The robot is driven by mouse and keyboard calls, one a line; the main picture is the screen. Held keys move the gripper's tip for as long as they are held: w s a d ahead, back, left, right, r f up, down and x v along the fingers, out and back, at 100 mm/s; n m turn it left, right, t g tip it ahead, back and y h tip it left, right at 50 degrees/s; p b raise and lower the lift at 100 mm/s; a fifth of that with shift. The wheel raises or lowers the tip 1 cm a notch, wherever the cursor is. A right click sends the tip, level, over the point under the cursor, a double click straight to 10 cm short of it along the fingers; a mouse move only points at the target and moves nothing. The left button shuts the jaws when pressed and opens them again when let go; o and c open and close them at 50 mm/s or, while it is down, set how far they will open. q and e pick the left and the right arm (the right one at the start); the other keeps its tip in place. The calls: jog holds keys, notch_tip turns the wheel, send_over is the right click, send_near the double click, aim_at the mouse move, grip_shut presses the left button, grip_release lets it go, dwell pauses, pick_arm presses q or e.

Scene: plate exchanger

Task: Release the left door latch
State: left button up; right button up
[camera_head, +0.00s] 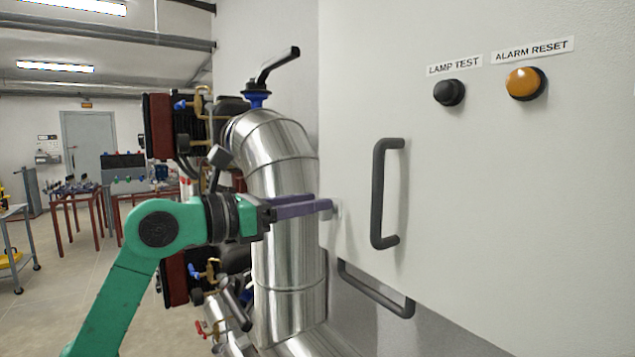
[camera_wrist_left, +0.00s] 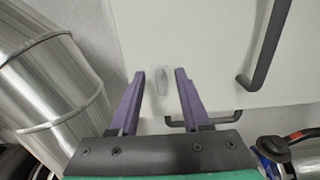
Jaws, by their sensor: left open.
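The left door latch is a small light-grey piece (camera_wrist_left: 162,80) on the pale cabinet door (camera_head: 480,200), near the door's left edge. In the head view a grey bit of it (camera_head: 337,209) shows just past the fingertips. My left gripper (camera_head: 326,204) comes in from the left with purple fingers. In the left wrist view the gripper (camera_wrist_left: 160,74) is open, with one finger to each side of the latch and gaps between. Whether the fingertips touch the door is unclear. My right gripper is not in view.
A dark vertical handle (camera_head: 379,195) stands out from the door to the right of the gripper, with another dark handle (camera_head: 375,289) below. A shiny metal pipe (camera_head: 285,245) stands close behind my left gripper. A black button (camera_head: 449,92) and an orange one (camera_head: 525,83) sit above.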

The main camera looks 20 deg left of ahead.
pick_arm(q)
jog(key=shift+w+d+r, duration=0.2)
jog(key=shift+w+d, duration=0.25)
jog(key=shift+w, duration=0.15)
jog(key=shift+w+d+f, duration=0.2)
jog(key=shift+w+d, duration=0.05)
jog(key=shift+w, duration=0.05)
jog(key=shift+s, duration=0.1)
grip_shut()
jog(key=shift+a, duration=0.1)
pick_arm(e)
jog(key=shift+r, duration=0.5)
